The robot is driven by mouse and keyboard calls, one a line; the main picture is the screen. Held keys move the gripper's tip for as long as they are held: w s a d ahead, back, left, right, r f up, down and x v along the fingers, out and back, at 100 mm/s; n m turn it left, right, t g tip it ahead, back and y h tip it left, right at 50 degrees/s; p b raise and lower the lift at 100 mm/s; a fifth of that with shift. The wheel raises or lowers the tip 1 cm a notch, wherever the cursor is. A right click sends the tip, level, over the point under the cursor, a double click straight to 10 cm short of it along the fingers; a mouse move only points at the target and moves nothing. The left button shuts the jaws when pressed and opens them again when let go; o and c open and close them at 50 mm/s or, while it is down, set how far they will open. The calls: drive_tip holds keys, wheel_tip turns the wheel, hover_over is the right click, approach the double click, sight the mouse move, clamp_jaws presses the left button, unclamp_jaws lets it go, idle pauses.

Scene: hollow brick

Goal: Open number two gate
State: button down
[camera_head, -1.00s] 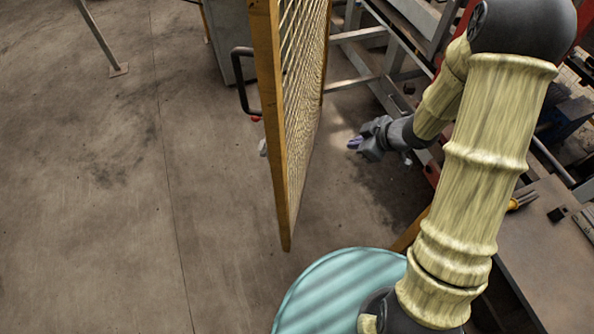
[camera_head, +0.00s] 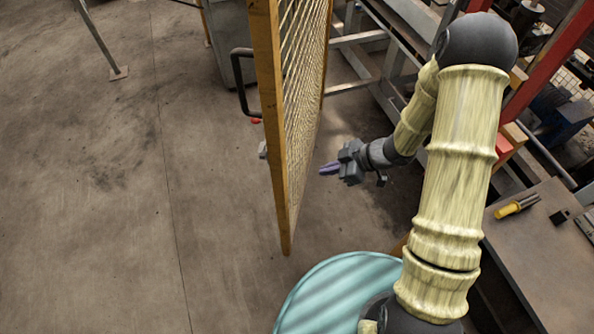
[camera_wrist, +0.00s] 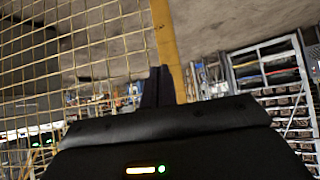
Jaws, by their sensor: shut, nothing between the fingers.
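The gate (camera_head: 268,100) is a yellow-framed mesh panel standing swung out over the floor, seen nearly edge-on in the head view. A dark handle (camera_head: 240,82) sticks out from its left side. My gripper (camera_head: 328,169) is on the right, mesh side of the gate, a short way from it, shut and empty. In the wrist view the gate's mesh (camera_wrist: 80,45) fills the left, and its yellow post (camera_wrist: 168,45) stands just behind my shut fingers (camera_wrist: 157,85). Whether the fingertips touch the gate is not clear. No number shows on the gate.
Grey metal framing (camera_head: 362,37) stands behind my arm. A table (camera_head: 530,235) with a yellow-handled tool (camera_head: 516,207) is at the right. The concrete floor (camera_head: 90,200) left of the gate is wide and clear. Shelving (camera_wrist: 270,75) shows in the wrist view.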

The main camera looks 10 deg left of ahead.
sight(286, 175)
drive_tip(key=shift+w+a+f+p, duration=0.1)
drive_tip(key=shift+a+f+p, duration=0.25)
drive_tip(key=shift+a+f, duration=0.8)
drive_tip(key=shift+s+a+f+p, duration=0.1)
drive_tip(key=shift+a+f+p, duration=0.25)
drive_tip(key=shift+a, duration=1.5)
drive_tip(key=shift+w+a+f+p, duration=0.1)
drive_tip(key=shift+a+f+p, duration=0.25)
drive_tip(key=shift+a+f, duration=0.8)
drive_tip(key=shift+a+r, duration=0.4)
